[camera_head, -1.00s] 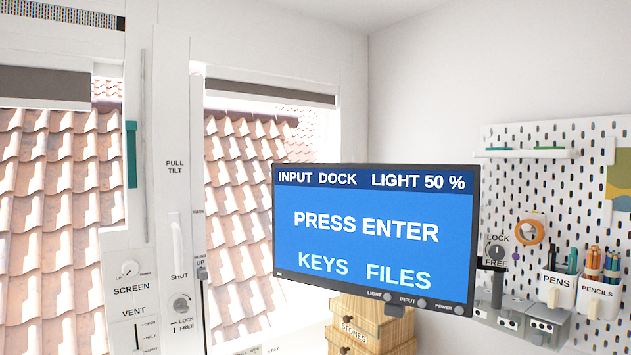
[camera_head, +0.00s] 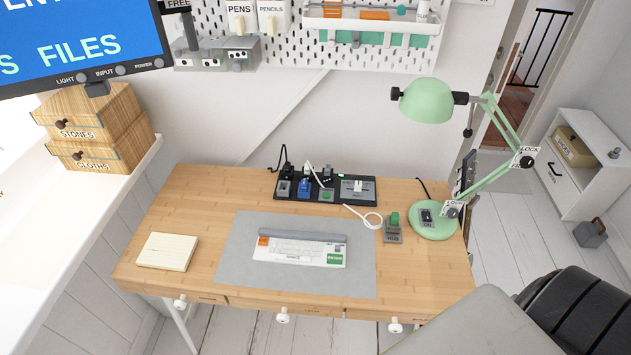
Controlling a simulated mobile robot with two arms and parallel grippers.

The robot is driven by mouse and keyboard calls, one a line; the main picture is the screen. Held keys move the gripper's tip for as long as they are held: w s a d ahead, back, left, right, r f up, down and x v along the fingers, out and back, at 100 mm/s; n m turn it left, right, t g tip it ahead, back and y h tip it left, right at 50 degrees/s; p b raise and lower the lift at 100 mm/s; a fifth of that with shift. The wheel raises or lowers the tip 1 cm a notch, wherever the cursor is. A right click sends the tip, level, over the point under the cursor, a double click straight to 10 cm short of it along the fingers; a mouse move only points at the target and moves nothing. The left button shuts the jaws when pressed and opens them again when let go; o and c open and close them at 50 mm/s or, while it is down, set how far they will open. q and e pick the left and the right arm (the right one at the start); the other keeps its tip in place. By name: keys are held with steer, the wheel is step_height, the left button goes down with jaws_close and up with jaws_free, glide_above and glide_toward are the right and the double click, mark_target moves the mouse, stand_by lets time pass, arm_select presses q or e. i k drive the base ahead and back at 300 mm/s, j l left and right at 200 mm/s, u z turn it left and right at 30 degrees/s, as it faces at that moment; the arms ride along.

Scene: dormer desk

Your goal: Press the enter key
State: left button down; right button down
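A white keyboard (camera_head: 298,253) lies on a grey desk mat (camera_head: 240,280) on the wooden desk. A green key (camera_head: 335,259) is at its lower right corner, and its lettering is too small to read. An orange key (camera_head: 263,241) is at its upper left. A grey bar (camera_head: 303,236) lies along its back edge. The screen (camera_head: 75,45) is cut off at the upper left, with part of "FILES" readable. Neither of my grippers is in view.
A notepad (camera_head: 167,252) lies left of the mat. A black dock strip (camera_head: 325,196), a small hub (camera_head: 394,232) and a green lamp (camera_head: 428,101) stand along the back and right. Grey and black shapes block the lower right. The mat's front is clear.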

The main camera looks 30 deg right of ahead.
mark_target(333, 258)
steer(key=z, duration=0.85)
